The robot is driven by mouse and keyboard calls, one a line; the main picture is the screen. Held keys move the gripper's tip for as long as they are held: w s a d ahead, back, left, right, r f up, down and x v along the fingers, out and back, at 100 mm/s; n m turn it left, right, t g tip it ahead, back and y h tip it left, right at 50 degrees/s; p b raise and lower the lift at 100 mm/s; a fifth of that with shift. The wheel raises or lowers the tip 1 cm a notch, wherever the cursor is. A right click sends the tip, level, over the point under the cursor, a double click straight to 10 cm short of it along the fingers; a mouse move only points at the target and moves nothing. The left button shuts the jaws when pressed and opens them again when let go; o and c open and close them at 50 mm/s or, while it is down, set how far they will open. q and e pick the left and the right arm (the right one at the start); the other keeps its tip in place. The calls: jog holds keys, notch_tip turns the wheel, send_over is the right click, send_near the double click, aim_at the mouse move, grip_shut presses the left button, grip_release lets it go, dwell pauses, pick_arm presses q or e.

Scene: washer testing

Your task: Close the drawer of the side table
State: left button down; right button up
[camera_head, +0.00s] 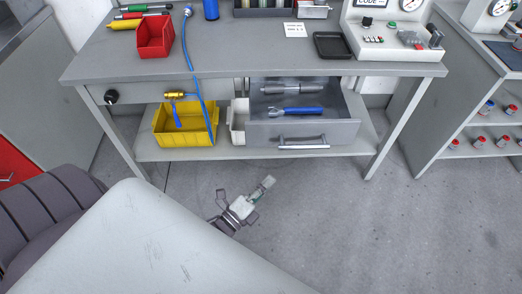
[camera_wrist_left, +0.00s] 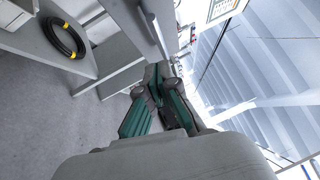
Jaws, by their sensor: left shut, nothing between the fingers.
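The side table (camera_head: 370,68) is a grey workbench with a lower shelf. Its grey metal drawer (camera_head: 340,130) is pulled out on the right of the centre, with a bar handle (camera_head: 303,146) on its front. A blue-handled tool and a metal cylinder lie inside the drawer. My left gripper (camera_head: 266,184) is below and a little left of the handle in the head view, apart from it. The left gripper also shows in the left wrist view (camera_wrist_left: 160,72), its dark green fingers shut and empty. My right gripper is in neither view.
A yellow bin (camera_head: 185,138) and a white bin sit on the shelf, left of the drawer, with a blue hose hanging by them. A red bin (camera_head: 155,38) and a black tray (camera_head: 332,45) stand on top. Another bench stands right. The floor in front is clear.

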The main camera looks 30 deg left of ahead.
pick_arm(q)
jog(key=w+a+r, duration=0.1)
jog(key=w, duration=0.7)
jog(key=shift+r+p, duration=0.35)
jog(key=shift+p, duration=0.1)
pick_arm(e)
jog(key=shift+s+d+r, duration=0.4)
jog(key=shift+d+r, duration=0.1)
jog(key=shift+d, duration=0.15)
